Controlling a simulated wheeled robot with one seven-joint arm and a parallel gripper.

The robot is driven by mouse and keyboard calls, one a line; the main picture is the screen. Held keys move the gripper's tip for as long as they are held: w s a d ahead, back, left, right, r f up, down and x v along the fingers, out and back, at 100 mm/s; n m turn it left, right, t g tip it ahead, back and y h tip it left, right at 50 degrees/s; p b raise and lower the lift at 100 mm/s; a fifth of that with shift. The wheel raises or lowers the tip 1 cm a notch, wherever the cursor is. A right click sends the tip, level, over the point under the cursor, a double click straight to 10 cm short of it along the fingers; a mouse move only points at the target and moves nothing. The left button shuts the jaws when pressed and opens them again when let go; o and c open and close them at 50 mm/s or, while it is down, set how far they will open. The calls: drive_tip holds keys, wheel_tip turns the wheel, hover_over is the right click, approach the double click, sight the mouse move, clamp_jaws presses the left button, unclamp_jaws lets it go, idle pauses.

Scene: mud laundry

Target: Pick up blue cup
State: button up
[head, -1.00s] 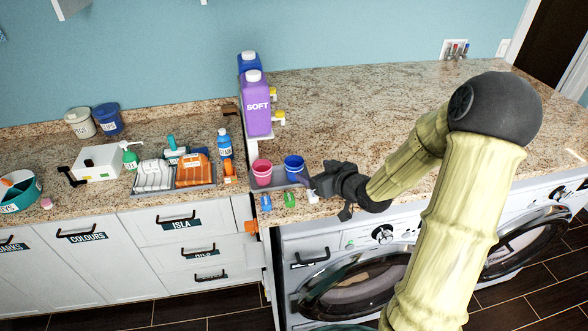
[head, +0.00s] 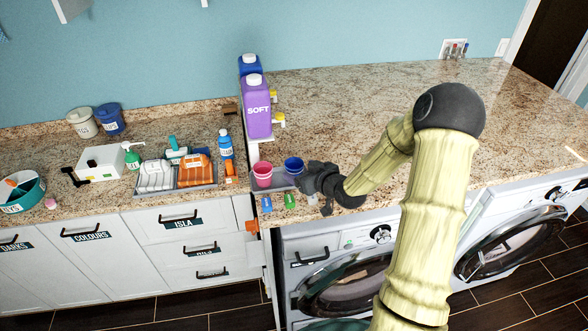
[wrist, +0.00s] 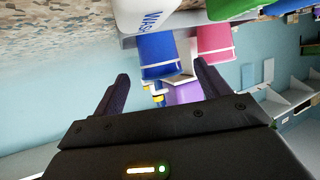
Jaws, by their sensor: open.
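The blue cup (head: 293,165) stands beside the pink cup on a small grey tray at the left end of the raised counter. My gripper (head: 305,181) is at the blue cup's right side in the head view and hides part of it. In the wrist view the blue cup (wrist: 157,52) shows ahead, between the directions of the two open fingers (wrist: 161,70). The fingers are empty. I cannot tell whether they touch the cup.
The pink cup (head: 262,175) is close on the left. A purple SOFT bottle (head: 257,108) stands behind. A white WASH container (wrist: 143,14) is near in the wrist view. The counter to the right is clear.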

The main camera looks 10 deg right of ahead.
drive_tip(key=shift+p+x, duration=0.4)
drive_tip(key=shift+x, duration=0.8)
drive_tip(key=c, duration=1)
